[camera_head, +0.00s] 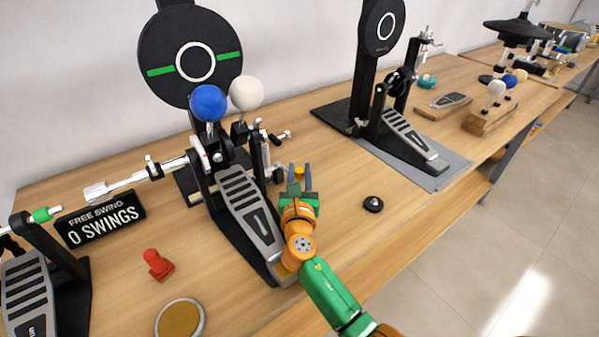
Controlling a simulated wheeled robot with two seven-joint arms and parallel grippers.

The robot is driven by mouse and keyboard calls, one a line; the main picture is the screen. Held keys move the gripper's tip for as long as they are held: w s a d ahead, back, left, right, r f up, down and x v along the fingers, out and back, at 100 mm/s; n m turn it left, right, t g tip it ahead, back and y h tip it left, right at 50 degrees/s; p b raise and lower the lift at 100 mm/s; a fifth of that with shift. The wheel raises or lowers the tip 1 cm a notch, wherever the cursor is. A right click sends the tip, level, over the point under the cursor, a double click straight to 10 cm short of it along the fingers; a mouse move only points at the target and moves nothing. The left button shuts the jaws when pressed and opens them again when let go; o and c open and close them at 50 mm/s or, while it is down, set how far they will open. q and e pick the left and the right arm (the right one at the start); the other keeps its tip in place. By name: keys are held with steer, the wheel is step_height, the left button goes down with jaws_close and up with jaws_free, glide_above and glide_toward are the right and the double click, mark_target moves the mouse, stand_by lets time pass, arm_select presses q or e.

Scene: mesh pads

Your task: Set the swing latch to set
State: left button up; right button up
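A double bass-drum pedal stands on the table with a grey footboard (248,212), a blue beater (208,102) and a white beater (246,93). I cannot clearly identify the swing latch; a small lever with a dark tip (283,135) sticks out at the pedal's right side. My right gripper (300,176) is open, to the right of the footboard, its fingers pointing away from me. A small yellow-orange piece (299,171) shows between or behind the fingers; its depth is unclear. My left gripper is not in view.
A black sign (100,219) reads "FREE SWING 0 SWINGS". A red piece (157,264), a round gold-topped pad (180,319) and a black knob (373,204) sit on the wooden table. Another pedal (406,134) stands at the right. The table between the pedals is mostly clear.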

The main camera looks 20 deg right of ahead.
steer(key=o, duration=0.3)
steer(key=shift+w, duration=0.1)
steer(key=v, duration=0.7)
steer(key=shift+f, duration=0.1)
